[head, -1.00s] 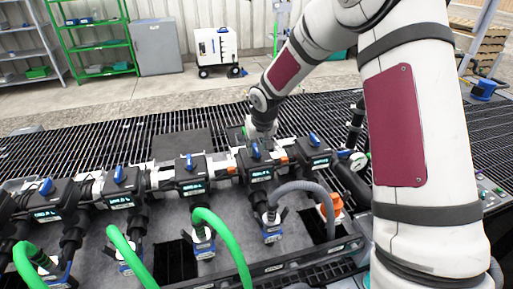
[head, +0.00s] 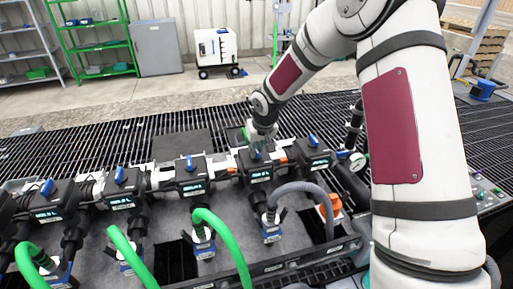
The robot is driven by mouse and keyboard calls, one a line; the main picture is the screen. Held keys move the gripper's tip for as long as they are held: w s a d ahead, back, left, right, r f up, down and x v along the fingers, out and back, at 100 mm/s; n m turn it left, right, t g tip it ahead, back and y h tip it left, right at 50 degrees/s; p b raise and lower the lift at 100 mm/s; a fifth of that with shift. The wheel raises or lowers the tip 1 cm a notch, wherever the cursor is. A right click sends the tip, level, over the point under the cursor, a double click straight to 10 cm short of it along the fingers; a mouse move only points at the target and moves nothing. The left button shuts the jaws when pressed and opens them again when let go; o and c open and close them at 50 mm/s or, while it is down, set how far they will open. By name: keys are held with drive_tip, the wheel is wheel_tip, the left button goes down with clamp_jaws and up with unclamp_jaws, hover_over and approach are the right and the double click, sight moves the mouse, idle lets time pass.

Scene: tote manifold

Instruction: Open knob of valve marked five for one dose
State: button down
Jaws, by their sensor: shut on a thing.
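A row of black valves with blue knobs runs along a pipe. The number marks are too small to read, so I cannot tell which one is marked five. My gripper (head: 258,146) is over the valve (head: 256,166) second from the right, shut on its knob, which the fingers mostly hide. The rightmost valve (head: 314,158) has its blue knob (head: 313,141) in view. Other blue knobs stand on the valves to the left (head: 190,162), (head: 120,175) and (head: 47,187). Each of these valves has a small lit display on its front.
A grey hose (head: 300,187) curves below the gripped valve, and green hoses (head: 228,238) rise at the left. An orange part (head: 328,207) sits at the right. A pressure gauge (head: 358,160) is at the pipe's right end. Open black grating (head: 100,145) lies behind the pipe.

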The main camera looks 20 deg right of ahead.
drive_tip(key=shift+d+n+y+p, duration=0.25)
drive_tip(key=shift+n+y+p, duration=0.25)
drive_tip(key=shift+n, duration=0.6)
drive_tip(key=shift+n+g+y+p, duration=0.3)
drive_tip(key=shift+n, duration=0.8)
drive_tip(key=c, duration=1.6)
unclamp_jaws()
drive_tip(key=v, duration=1.2)
